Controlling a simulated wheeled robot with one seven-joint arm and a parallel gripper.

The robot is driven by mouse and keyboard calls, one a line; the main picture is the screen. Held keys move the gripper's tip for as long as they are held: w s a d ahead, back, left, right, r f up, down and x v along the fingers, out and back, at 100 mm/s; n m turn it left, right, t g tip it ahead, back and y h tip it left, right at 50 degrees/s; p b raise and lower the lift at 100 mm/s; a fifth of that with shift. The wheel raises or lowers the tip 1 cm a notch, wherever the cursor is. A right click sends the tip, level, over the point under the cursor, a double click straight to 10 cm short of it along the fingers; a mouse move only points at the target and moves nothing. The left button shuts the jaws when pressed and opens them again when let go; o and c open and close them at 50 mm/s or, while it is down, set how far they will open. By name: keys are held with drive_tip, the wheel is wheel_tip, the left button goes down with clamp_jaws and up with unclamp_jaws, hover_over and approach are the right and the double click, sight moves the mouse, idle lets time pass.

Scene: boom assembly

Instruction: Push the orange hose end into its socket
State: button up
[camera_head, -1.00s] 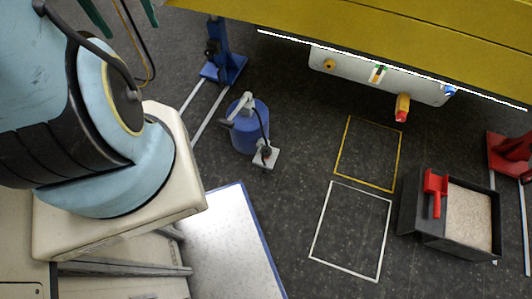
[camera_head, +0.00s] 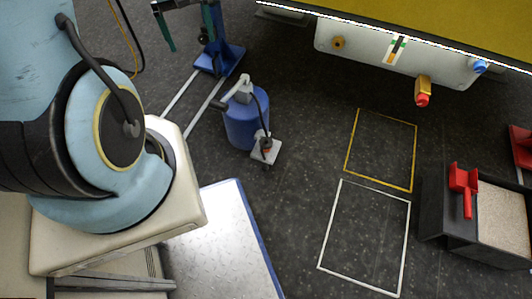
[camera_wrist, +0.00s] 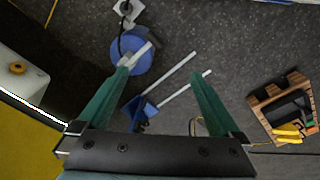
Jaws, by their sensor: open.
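The hose runs from a blue canister (camera_head: 243,128) to a small light plate (camera_head: 268,155) on the floor, where a small orange-red part, likely the hose end (camera_head: 267,145), shows at a dark fitting. A white panel (camera_head: 365,48) under the yellow boom carries an orange round fitting (camera_head: 338,42), a blue fitting (camera_head: 480,66) and a gold-and-red cylinder (camera_head: 423,92). Which of these is the socket I cannot tell. My gripper (camera_head: 188,30) has green fingers, open and empty, above and left of the canister in the picture; it also shows in the wrist view (camera_wrist: 157,78).
A blue stand (camera_head: 220,58) is behind the canister. A black bin (camera_head: 445,222) with a red scoop (camera_head: 465,188) stands at right. Yellow and white floor outlines are empty. A wooden holder (camera_wrist: 265,115) with tools shows in the wrist view.

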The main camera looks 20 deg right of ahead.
drive_tip(key=d+f+b, duration=0.4)
drive_tip(key=f+b, duration=0.2)
drive_tip(key=f, duration=0.4)
drive_tip(key=d+f+b, duration=0.5)
drive_tip(key=f+b, duration=0.1)
drive_tip(key=f, duration=0.4)
drive_tip(key=b, duration=1.1)
approach(265, 140)
drive_tip(key=shift+w+d+r+n+g, duration=0.15)
drive_tip(key=shift+w+n+g, duration=0.15)
drive_tip(key=shift+w+n, duration=0.1)
drive_tip(key=shift+f+b, duration=1)
drive_tip(key=shift+f, duration=1.75)
drive_tip(key=shift+f, duration=0.15)
